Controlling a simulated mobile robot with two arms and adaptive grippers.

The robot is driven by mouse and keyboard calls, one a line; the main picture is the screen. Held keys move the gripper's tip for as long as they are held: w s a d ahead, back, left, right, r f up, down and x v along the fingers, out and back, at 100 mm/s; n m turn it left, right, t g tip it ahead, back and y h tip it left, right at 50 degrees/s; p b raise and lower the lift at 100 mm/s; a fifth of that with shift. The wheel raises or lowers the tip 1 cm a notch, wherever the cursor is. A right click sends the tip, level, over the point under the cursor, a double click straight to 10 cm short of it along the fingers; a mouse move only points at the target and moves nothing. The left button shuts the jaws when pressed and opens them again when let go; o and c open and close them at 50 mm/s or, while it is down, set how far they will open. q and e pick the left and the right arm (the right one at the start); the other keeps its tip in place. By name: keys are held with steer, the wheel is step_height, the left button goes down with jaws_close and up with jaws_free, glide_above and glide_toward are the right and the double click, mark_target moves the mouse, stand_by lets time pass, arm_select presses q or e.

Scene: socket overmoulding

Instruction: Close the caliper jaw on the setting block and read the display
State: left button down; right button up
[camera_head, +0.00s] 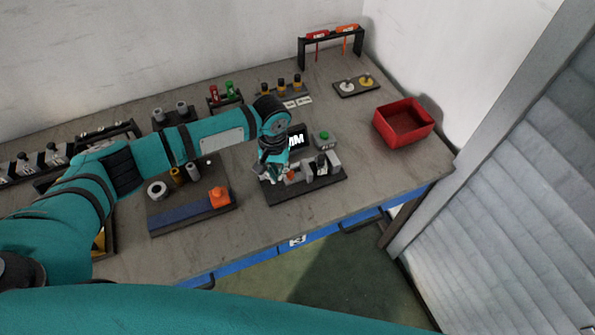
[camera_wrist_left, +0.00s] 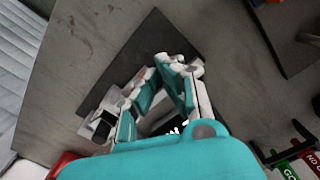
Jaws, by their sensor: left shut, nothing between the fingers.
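The caliper (camera_head: 333,160) is a grey fixture with dark parts on a black base plate (camera_head: 310,191), near the front edge of the bench. A black display (camera_head: 299,138) with white characters stands behind it; my arm covers part of it, so I cannot read a value. A small orange part (camera_head: 291,177) shows beside my fingers. I cannot clearly tell the setting block from the jaw. My left gripper (camera_head: 272,173) is shut and empty over the left end of the fixture. In the left wrist view its fingers (camera_wrist_left: 172,65) hide part of the fixture. My right gripper is out of view.
A green button (camera_head: 324,135) stands right of the display. A red bin (camera_head: 404,123) is at the right. A board with rings, posts and an orange block (camera_head: 219,196) lies to the left. Racks line the back. The bench is clear between the fixture and the bin.

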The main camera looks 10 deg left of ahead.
mark_target(287, 174)
arm_select(q)
steer(key=shift+f, duration=0.1)
steer(key=shift+f+b, duration=0.3)
steer(key=shift+f, duration=1.2)
steer(key=shift+w+d+b, duration=0.25)
steer(key=shift+w+d, duration=0.25)
steer(key=shift+d, duration=0.25)
steer(key=shift+w+d+b, duration=0.2)
steer(key=shift+w+d, duration=0.3)
steer(key=shift+d, duration=0.2)
steer(key=shift+w+d+r, duration=0.1)
steer(key=shift+d+r, duration=0.1)
stand_by(0.7)
steer(key=shift+a+p, duration=0.1)
steer(key=shift+p, duration=0.2)
steer(key=shift+a, duration=0.1)
steer(key=shift+s+a+p, duration=0.15)
steer(key=shift+s+p, duration=0.05)
steer(key=shift+p, duration=0.3)
steer(key=shift+s+a+f, duration=0.1)
steer(key=shift+a, duration=0.05)
